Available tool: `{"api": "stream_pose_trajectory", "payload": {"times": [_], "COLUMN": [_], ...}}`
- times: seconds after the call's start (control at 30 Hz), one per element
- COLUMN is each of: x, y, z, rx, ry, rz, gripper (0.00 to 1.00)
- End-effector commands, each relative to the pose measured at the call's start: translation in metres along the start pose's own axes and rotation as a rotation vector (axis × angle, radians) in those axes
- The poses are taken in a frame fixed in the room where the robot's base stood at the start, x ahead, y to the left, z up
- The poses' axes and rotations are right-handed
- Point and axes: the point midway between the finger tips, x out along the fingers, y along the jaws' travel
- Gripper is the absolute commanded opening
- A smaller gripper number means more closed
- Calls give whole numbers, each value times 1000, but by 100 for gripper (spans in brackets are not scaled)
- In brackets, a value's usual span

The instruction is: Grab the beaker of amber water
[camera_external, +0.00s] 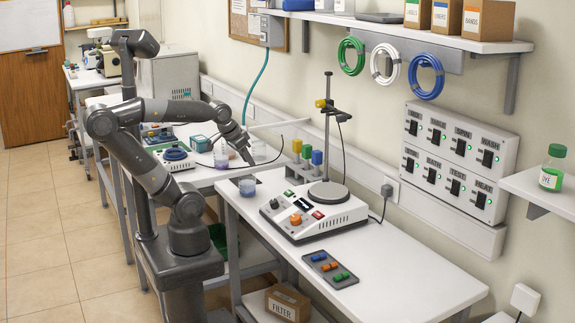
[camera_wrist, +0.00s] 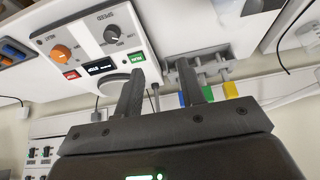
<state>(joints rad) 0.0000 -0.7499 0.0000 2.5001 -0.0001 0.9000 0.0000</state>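No beaker shows in the wrist view.
A white stirrer hotplate (camera_external: 314,211) with a metal stand (camera_external: 327,130) is right of my gripper. A rack with yellow, green and blue-topped pieces (camera_external: 306,170) stands close by. A dark tray (camera_external: 330,268) lies in front. The bench's right end is clear.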

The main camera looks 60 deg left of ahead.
Motion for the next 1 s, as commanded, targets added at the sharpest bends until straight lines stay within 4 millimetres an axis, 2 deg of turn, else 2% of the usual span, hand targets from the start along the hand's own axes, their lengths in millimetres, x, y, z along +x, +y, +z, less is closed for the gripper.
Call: {"api": "stream_pose_trajectory", "payload": {"times": [0.4, 1.0], "x": [0, 0], "y": [0, 0], "z": [0, 0], "rx": [0, 0], "ry": [0, 0], "rz": [0, 0], "gripper": [36, 85]}}
